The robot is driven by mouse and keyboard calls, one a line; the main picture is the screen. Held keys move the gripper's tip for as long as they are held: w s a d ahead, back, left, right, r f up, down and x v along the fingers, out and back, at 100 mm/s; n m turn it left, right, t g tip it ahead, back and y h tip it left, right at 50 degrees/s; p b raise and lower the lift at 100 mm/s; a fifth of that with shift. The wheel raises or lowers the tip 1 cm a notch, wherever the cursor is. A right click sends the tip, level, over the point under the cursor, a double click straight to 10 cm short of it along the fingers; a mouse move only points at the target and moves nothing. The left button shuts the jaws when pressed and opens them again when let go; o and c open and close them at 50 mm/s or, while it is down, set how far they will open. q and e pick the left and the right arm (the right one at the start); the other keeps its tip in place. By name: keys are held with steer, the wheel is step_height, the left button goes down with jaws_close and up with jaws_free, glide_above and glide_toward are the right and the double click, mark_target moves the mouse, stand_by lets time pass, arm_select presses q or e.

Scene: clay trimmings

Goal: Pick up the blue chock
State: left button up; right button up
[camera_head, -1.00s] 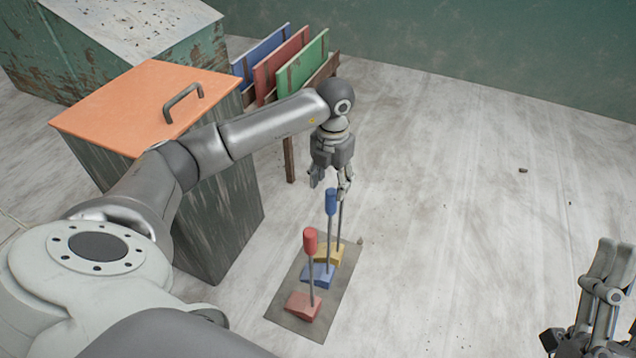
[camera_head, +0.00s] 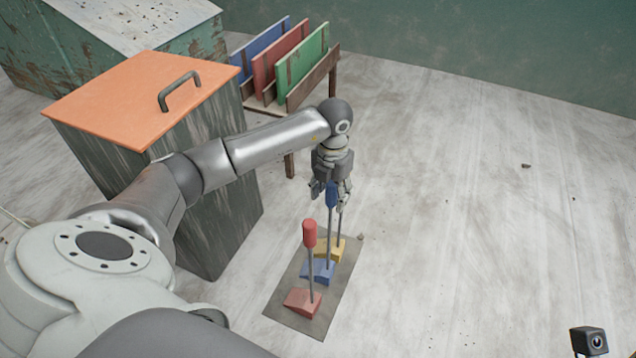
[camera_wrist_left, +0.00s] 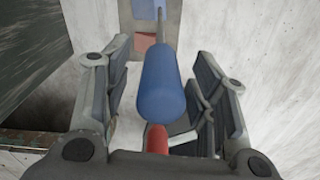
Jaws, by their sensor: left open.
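The blue chock (camera_head: 318,270) is a wedge on a dark mat (camera_head: 294,324), with a thin upright rod topped by a blue grip (camera_head: 332,196). My left gripper (camera_head: 328,203) points down with its fingers apart on both sides of that grip. In the left wrist view the blue grip (camera_wrist_left: 162,85) lies between the open fingers, with a gap on each side. The blue wedge (camera_wrist_left: 143,9) shows at the top edge there. My right gripper's fingers are not in view.
The red chock (camera_head: 303,301) with its red grip (camera_head: 309,233) stands nearer on the mat. The yellow chock (camera_head: 331,249) stands behind; its top is hidden. An orange-lidded bin (camera_head: 150,95) and a rack of coloured boards (camera_head: 313,92) stand left.

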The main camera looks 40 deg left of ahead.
arm_select(q)
steer(key=shift+f, duration=0.95)
steer(key=c, duration=1)
steer(key=shift+r, duration=0.1)
steer(key=shift+c, duration=0.2)
